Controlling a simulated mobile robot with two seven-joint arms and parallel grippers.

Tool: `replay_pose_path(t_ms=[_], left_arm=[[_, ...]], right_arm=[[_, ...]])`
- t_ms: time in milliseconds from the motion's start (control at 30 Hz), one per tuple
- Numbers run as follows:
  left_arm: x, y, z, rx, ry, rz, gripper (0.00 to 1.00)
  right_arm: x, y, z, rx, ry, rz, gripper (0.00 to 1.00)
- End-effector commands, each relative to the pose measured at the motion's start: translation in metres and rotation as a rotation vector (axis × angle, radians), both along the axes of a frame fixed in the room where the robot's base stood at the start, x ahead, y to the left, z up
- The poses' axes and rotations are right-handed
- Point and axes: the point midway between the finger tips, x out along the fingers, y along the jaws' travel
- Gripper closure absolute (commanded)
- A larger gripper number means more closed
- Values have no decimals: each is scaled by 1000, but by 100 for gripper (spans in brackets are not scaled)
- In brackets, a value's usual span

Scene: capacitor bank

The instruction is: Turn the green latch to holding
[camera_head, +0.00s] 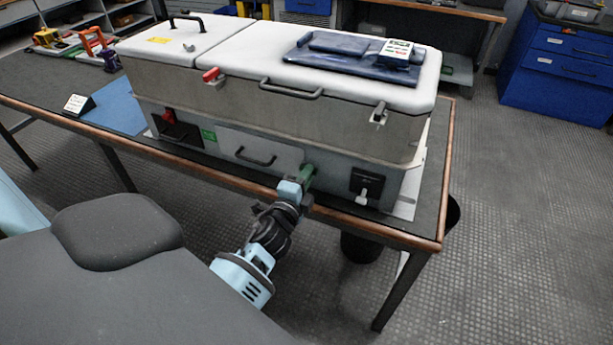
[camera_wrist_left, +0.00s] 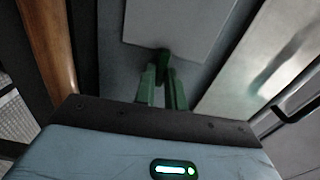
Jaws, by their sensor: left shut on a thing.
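The green latch (camera_head: 308,169) is on the lower front of the long grey case (camera_head: 290,100), right of the drawer-like panel with a black handle. My left gripper (camera_head: 304,181) reaches up to it from the front. In the left wrist view the latch (camera_wrist_left: 163,62) shows as a dark green piece between the tips of two green fingers (camera_wrist_left: 163,88). The fingers are shut on it. They hide part of the latch, so its exact angle is hard to tell. My right gripper is not in view.
The case stands on a dark table with a wooden edge (camera_head: 345,231). A black plate with a pale lever (camera_head: 366,186) is right of the latch. A red-handled switch (camera_head: 170,118) is at the left. A blue folder (camera_head: 352,66) lies on the lid.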

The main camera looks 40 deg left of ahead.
Motion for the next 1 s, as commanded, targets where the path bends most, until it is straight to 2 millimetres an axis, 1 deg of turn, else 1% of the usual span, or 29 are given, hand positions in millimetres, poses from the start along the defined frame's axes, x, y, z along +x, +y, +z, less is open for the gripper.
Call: replay_pose_path(t_ms=[300,333,467,800,867,1000], left_arm=[[0,0,-1,0,2,1,100],[0,0,-1,0,2,1,84],[0,0,-1,0,1,1,67],[-3,-1,-1,-1,1,0,66],[-7,-2,-1,-1,2,0,66],[-27,-6,-2,-2,3,0,66]], right_arm=[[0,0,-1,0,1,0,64],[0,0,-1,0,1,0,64],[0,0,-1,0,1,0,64],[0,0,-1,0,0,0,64],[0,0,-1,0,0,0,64],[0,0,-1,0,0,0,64]])
